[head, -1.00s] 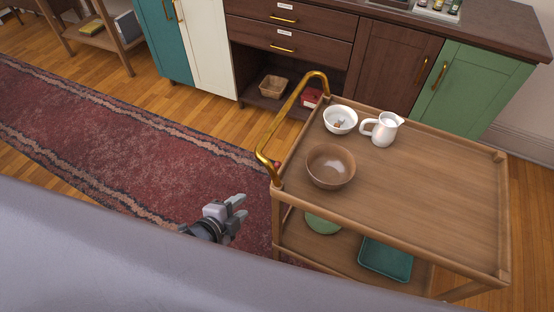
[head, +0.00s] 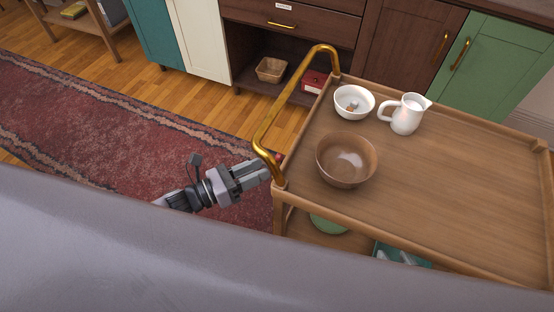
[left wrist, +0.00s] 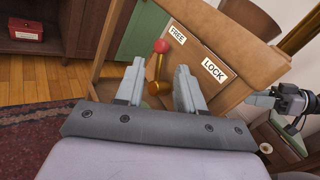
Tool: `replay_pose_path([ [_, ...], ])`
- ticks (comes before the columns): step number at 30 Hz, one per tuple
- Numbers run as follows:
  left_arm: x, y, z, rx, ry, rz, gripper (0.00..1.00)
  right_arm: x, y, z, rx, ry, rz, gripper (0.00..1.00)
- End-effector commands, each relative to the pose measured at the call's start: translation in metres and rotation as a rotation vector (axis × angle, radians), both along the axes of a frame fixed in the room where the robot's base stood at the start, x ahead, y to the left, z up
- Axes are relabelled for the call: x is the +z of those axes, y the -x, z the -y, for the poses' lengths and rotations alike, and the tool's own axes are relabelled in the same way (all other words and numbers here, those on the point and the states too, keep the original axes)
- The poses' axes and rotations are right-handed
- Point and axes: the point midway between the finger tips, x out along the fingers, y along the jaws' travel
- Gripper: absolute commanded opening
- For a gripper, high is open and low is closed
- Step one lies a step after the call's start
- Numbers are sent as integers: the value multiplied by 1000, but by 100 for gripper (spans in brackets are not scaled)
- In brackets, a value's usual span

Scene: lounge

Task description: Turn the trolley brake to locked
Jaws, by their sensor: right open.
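The brake lever shows in the left wrist view, with a red knob (left wrist: 161,46) on a brass stem (left wrist: 157,72). It sits on the trolley's wooden end panel beside a FREE label (left wrist: 177,34); a LOCK label (left wrist: 214,71) is further right. The knob is near the FREE label. My left gripper (left wrist: 158,67) is open, with one finger on each side of the stem; contact cannot be told. My right gripper (left wrist: 258,98) is open at the right of the wrist view.
The trolley top (head: 440,175) holds a brown bowl (head: 346,160), a white bowl (head: 353,102) and a white jug (head: 407,114). The brass handle (head: 287,106) rises close to my left gripper. Cabinets stand behind; the red rug (head: 90,130) is clear.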

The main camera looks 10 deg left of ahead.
Motion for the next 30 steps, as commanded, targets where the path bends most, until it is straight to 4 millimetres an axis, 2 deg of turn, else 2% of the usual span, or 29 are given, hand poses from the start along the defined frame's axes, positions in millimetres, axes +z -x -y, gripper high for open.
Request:
replay_pose_path([
  [12, 0, -39, 44, 0, 3, 1, 38, -11, -1, -1, 1, -4, -2, 43],
  [23, 1, -44, 50, 1, 3, -1, 38, -12, 0, -1, 0, -3, -2, 43],
  [24, 1, -44, 50, 1, 3, -1, 31, -12, 0, -1, 0, -3, -2, 43],
  [27, 1, -44, 50, 1, 3, -1, 0, -12, 0, -1, 0, -3, -2, 43],
  [30, 1, -44, 50, 1, 3, -1, 0, -12, 0, -1, 0, -3, -2, 43],
])
